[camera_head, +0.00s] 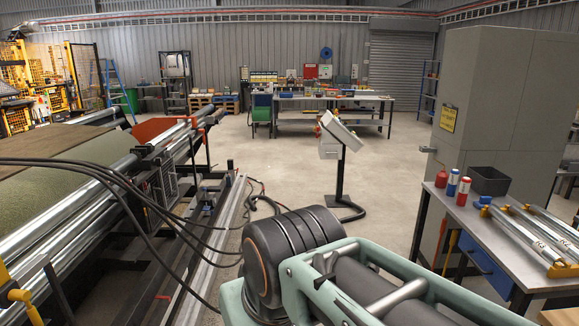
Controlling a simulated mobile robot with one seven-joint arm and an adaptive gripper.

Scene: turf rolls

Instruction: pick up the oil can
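A small red oil can (441,179) stands at the far left corner of the workbench (484,224) on the right. A thin spout appears to rise from it toward the upper left. It stands beside a blue and white can (453,183) and a red and white can (463,191). Part of my arm, with pale green links and a dark joint, fills the lower middle of the view, nearer than the bench. My gripper's fingers do not show, and no part of my arm touches the oil can.
A black bin (489,181) and metal rods on yellow holders (563,270) lie on the bench. A grey cabinet (500,105) stands behind it. A control stand (341,160) is left of the bench. Roller machinery (70,215) and loose cables fill the left. Middle floor is open.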

